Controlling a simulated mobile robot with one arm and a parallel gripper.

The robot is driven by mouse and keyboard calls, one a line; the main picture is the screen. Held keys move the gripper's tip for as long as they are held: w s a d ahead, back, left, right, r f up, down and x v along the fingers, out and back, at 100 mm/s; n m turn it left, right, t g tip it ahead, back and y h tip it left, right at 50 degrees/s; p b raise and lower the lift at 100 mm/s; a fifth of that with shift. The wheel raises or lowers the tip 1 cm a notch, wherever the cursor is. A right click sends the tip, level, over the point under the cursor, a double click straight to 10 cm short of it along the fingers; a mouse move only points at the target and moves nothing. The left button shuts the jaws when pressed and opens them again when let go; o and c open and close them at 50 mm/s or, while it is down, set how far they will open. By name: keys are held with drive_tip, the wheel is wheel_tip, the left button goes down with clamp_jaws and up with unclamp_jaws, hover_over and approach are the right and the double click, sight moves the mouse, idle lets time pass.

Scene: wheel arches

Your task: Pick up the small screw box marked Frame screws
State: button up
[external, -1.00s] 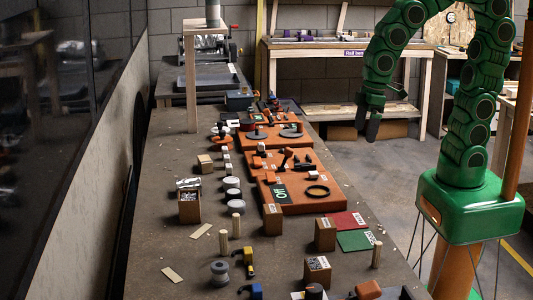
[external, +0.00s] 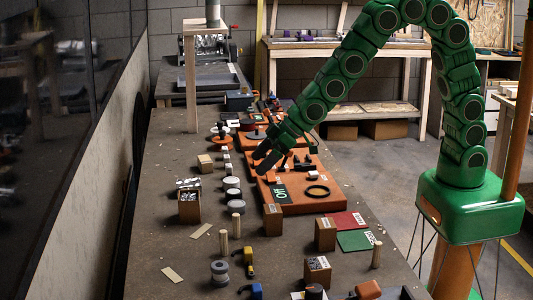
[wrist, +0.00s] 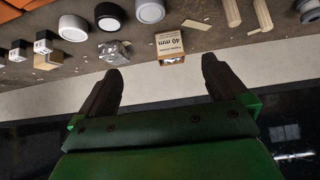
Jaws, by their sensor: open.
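A small brown cardboard box (wrist: 169,44) stands in the wrist view just beyond my fingertips. Its white label reads 40 mm; the smaller print above is too small to read surely. Shiny metal shows at its near side. It appears to be the open box with silvery contents (external: 189,208) on the left of the bench in the external view. My gripper (wrist: 162,72) is open and empty, with the box ahead, between the lines of its fingers. In the external view my gripper (external: 262,163) hangs above the orange tray, right of and beyond that box.
Other labelled brown boxes (external: 273,220), (external: 325,234) and (external: 317,270) stand to the right. A silvery packet (wrist: 114,52) lies left of the box. An orange tray (external: 300,205) fills the bench's middle.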

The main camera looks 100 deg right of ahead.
sight(197, 195)
drive_tip(key=w+f+t, duration=0.1)
drive_tip(key=w+f, duration=0.1)
drive_tip(key=w, duration=0.2)
drive_tip(key=w+f+t, duration=0.2)
drive_tip(key=w, duration=0.3)
drive_tip(key=w+f+t, duration=0.1)
drive_tip(key=w+f, duration=0.2)
drive_tip(key=w, duration=0.1)
drive_tip(key=shift+w+a+f+t, duration=0.1)
drive_tip(key=shift+w+a+t, duration=0.25)
drive_tip(key=shift+w+t, duration=0.05)
drive_tip(key=shift+a+x, duration=0.2)
drive_tip(key=shift+x, duration=3.7)
drive_tip(key=c, duration=1.1)
